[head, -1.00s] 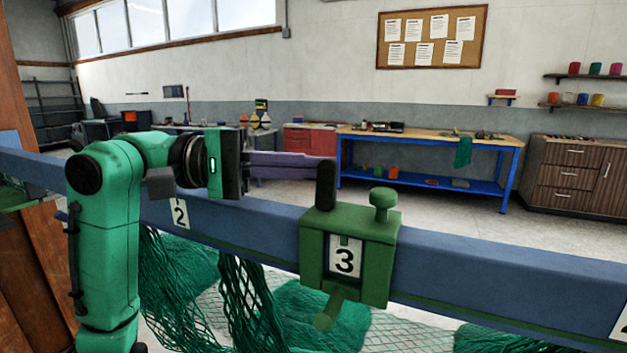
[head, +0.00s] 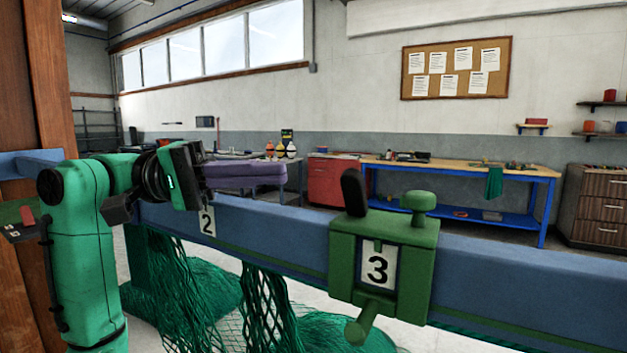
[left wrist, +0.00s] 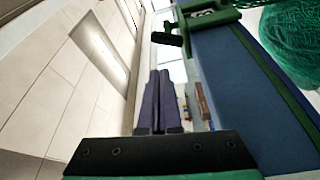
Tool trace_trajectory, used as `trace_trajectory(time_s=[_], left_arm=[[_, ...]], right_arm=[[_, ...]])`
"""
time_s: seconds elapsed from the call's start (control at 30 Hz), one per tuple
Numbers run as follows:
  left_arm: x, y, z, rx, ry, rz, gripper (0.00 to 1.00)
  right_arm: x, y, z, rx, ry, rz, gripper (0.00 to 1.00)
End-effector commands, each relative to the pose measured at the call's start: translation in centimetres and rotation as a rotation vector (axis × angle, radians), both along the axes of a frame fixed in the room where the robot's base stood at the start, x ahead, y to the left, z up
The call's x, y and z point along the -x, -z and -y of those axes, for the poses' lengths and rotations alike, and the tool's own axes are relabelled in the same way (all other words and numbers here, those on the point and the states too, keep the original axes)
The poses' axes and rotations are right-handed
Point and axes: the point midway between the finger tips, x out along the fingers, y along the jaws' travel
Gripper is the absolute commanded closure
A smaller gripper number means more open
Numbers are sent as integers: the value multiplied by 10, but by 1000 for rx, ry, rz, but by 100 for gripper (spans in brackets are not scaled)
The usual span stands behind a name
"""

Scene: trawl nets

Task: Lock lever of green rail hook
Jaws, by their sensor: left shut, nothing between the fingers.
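The green rail hook (head: 345,262) is clamped over the blue rail, with a white "3" plate on its front. Its black lever (head: 354,193) stands up from the left of its top, leaning left. A green knob (head: 419,203) stands on the right. In the left wrist view the hook (left wrist: 210,15) and dark lever (left wrist: 166,36) show at the top, beyond the fingertips. My left gripper (head: 284,173) is shut and empty, its purple fingers pointing right above the rail. Its tips are left of the lever, with a gap; they also show in the left wrist view (left wrist: 159,76). My right gripper is out of view.
The blue rail (head: 530,279) runs across the view, with a "2" plate (head: 207,221) left of the hook. Green nets (head: 190,295) hang below it. A wooden post (head: 45,100) stands at the far left. The workbench (head: 465,168) is far behind; space above the rail is free.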

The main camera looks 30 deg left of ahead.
Motion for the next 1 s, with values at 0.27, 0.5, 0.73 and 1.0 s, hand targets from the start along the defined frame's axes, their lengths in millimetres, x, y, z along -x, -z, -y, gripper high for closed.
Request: trace_trajectory(time_s=[0.27,0.5,0.73,1.0], left_arm=[[13,3,-49,0,-1,1,100],[15,3,-54,-1,0,2,100],[15,3,-54,0,0,1,100],[15,3,-54,0,0,1,100]], right_arm=[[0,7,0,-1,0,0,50],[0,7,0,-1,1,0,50],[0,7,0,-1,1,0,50],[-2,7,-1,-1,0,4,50]])
